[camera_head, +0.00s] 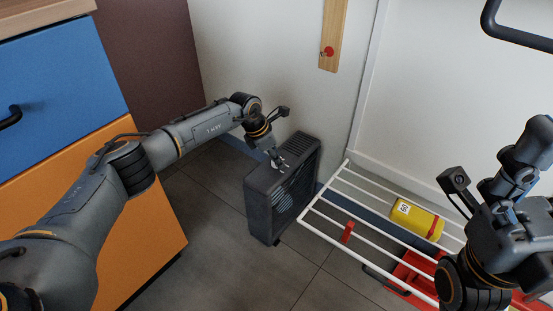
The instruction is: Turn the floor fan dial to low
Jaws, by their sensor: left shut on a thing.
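The floor fan (262,205) is a dark grey upright box on the tiled floor, with a grille on its front and slots along its top. My left gripper (278,162) points down at the fan's top edge. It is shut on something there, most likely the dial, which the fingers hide. The dial's setting cannot be read. My right arm is at the right edge, over the white rack; its fingertips are not visible.
A white wire rack (322,228) with a yellow canister (416,221) and red items stands right of the fan. Blue (60,70) and orange (150,215) drawers are at the left. A wooden strip with a red knob (328,51) is on the wall. Floor before the fan is clear.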

